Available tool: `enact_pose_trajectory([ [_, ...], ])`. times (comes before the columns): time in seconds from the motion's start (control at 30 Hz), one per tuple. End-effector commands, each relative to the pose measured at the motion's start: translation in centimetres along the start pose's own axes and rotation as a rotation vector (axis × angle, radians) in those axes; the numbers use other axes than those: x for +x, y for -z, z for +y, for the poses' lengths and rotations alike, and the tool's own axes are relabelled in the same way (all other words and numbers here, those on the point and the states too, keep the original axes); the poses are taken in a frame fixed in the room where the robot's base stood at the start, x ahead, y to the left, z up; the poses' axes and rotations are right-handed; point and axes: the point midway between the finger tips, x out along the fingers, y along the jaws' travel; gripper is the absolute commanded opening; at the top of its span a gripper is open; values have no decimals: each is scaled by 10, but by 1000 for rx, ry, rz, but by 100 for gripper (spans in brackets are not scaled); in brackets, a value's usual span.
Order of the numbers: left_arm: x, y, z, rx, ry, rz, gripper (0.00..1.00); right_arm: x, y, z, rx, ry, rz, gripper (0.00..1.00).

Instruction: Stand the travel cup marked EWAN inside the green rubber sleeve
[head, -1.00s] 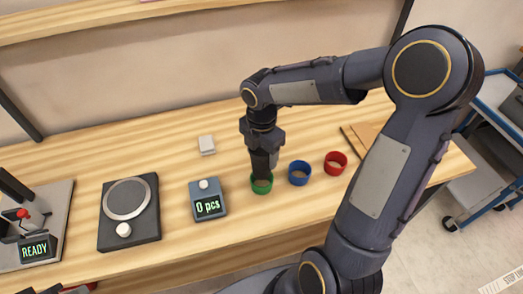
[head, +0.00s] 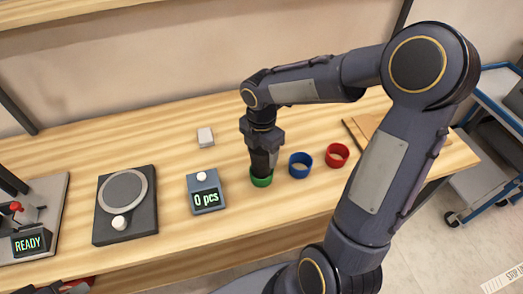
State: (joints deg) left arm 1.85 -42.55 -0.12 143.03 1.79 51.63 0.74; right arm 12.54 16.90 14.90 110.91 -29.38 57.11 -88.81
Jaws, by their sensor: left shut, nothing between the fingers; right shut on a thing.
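The green rubber sleeve (head: 262,181) stands on the wooden bench, left of a blue one. My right gripper (head: 263,160) points down over it and is shut on a dark thing, apparently the travel cup. The cup is mostly hidden by the fingers, and no name can be read. The lower end of the fingers and cup reaches down to the sleeve's opening; how deep it sits cannot be told. My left gripper (head: 72,287) is only partly in view at the bottom left edge, shut and empty.
A blue sleeve (head: 300,174) and a red sleeve (head: 337,161) stand close right of the green one. A counter reading "0 pcs" (head: 206,200) stands to its left, then a dark device with a round plate (head: 148,225).

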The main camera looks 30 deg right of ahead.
Motion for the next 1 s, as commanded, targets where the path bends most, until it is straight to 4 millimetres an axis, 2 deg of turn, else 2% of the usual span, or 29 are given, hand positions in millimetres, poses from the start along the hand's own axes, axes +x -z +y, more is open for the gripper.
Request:
enact_pose_trajectory([
  [0.53,-2,1,1,0,0,0,0,0,0,0,0,0,0,54],
  [1.0,5,-2,-2,0,0,0,0,11,0,0,0,0,0,54],
])
